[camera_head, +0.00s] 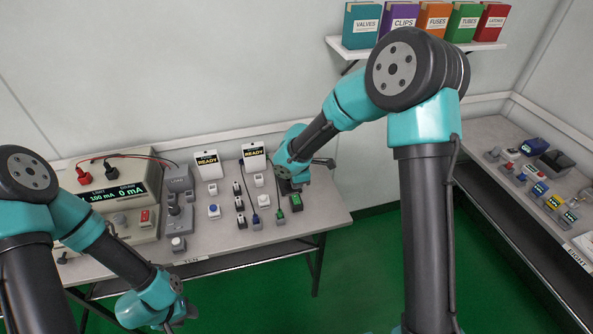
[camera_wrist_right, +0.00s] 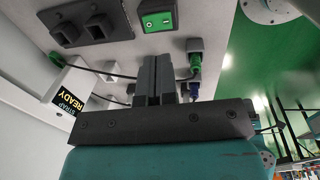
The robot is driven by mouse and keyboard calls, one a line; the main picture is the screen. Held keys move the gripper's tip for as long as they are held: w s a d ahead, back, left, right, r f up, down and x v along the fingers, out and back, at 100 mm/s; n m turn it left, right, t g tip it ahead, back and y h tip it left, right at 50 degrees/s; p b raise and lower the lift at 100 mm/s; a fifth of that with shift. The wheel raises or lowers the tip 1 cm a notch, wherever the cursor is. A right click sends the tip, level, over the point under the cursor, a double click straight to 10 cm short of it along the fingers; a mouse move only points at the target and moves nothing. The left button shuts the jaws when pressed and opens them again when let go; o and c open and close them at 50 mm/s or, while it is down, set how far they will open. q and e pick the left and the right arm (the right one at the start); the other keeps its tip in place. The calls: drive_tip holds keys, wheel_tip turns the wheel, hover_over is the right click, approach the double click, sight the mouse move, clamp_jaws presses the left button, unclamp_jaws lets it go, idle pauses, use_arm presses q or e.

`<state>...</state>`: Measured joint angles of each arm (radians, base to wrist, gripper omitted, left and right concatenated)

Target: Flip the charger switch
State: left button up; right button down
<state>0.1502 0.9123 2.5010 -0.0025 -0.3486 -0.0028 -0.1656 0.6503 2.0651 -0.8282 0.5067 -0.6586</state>
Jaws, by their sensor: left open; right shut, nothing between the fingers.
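A green rocker switch (camera_head: 296,202) sits near the right end of the bench in the head view. It also shows in the right wrist view as a green switch (camera_wrist_right: 158,20) with white marks, in a dark frame. No label naming it as the charger switch is readable. My right gripper (camera_wrist_right: 160,72) is shut and empty, with its fingers pointing toward the panel, just below the switch in that view and apart from it. In the head view the right wrist partly hides this spot. My left gripper (camera_head: 185,318) is open and empty, low in front of the bench.
White READY boxes (camera_head: 207,165) stand at the back. Cabled plugs, including a green plug (camera_wrist_right: 195,57), stand near my right fingers. A dark socket block (camera_wrist_right: 88,25) is beside the switch. A meter (camera_head: 118,188) stands at left; another bench (camera_head: 498,132) is at right.

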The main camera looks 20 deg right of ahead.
wheel_tip(320, 180, up, 6)
hover_over(297, 196)
drive_tip(key=s, duration=0.4)
drive_tip(key=shift+w+a, duration=0.25)
drive_tip(key=shift+a, duration=0.15)
drive_tip(key=shift+w+d, duration=0.1)
drive_tip(key=shift+d, duration=0.05)
drive_tip(key=shift+w+d+g+y, duration=0.15)
drive_tip(key=shift+w+d+y, duration=0.2)
drive_tip(key=shift+d+y, duration=0.25)
drive_tip(key=shift+w+d+g+y, duration=0.1)
drive_tip(key=shift+w+d+y, duration=0.25)
drive_tip(key=shift+d+y, duration=0.25)
drive_tip(key=shift+w+d+g+y, duration=0.15)
drive_tip(key=shift+w+d+y, duration=0.2)
drive_tip(key=shift+d+y, duration=0.25)
drive_tip(key=shift+d, duration=0.1)
drive_tip(key=shift+f, duration=0.15)
drive_tip(key=x, duration=0.4)
drive_tip(key=d+x, duration=0.1)
drive_tip(key=x, duration=0.8)
drive_tip(key=shift+w+f, duration=0.15)
drive_tip(key=shift+f, duration=0.35)
drive_tip(key=shift+d, duration=0.15)
